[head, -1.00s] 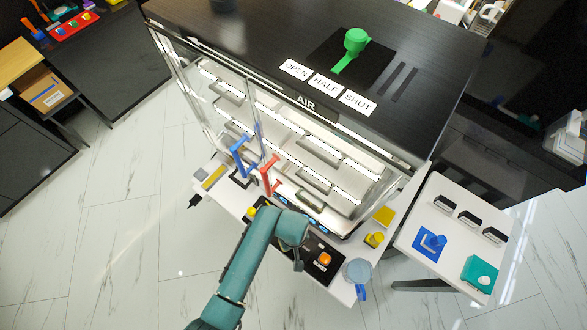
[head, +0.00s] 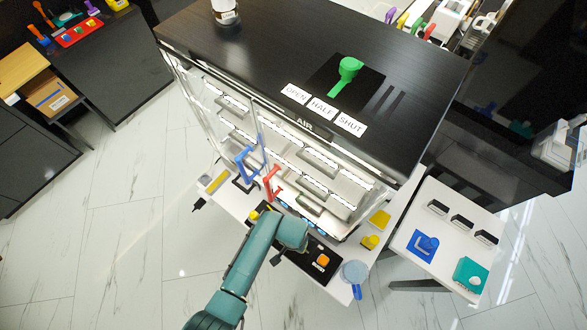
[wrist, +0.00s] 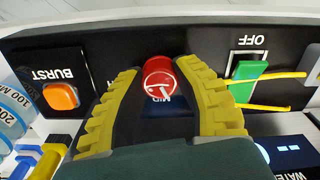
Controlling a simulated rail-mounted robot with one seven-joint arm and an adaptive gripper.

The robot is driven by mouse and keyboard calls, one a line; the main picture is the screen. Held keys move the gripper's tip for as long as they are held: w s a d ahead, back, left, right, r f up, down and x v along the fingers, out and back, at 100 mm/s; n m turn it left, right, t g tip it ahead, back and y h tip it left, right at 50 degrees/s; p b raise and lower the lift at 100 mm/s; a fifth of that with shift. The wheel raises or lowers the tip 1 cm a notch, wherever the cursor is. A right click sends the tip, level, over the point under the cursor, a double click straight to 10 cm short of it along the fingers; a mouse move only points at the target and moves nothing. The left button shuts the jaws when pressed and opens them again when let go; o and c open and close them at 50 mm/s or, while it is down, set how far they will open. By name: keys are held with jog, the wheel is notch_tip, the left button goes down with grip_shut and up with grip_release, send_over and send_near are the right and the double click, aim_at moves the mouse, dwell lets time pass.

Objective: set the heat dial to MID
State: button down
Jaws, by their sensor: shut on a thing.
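The red heat dial (wrist: 159,76) is a round knob with a white mark on its face, on the dark front panel in the wrist view. A blue-backed MID label (wrist: 166,103) shows upside down just below it, between the fingers. The white mark is on the side of the dial facing MID, but its exact angle is hard to tell. My gripper (wrist: 160,71) has yellow ribbed fingers, shut on the dial from both sides. The fingers hide the labels beside MID. In the head view my arm covers the dial and the gripper.
An orange BURST button (wrist: 61,96) is left of the fingers. A green switch (wrist: 246,80) by an OFF label is close on the right. Red (head: 272,184) and blue (head: 247,163) handles stand behind my wrist. A blue-handled jug (head: 354,273) stands at the counter's right end.

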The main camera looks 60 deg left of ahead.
jog(key=shift+m+p, duration=0.55)
jog(key=shift+m, duration=1.75)
jog(key=shift+f, duration=0.1)
jog(key=c, duration=0.7)
grip_release()
notch_tip(320, 180, up, 12)
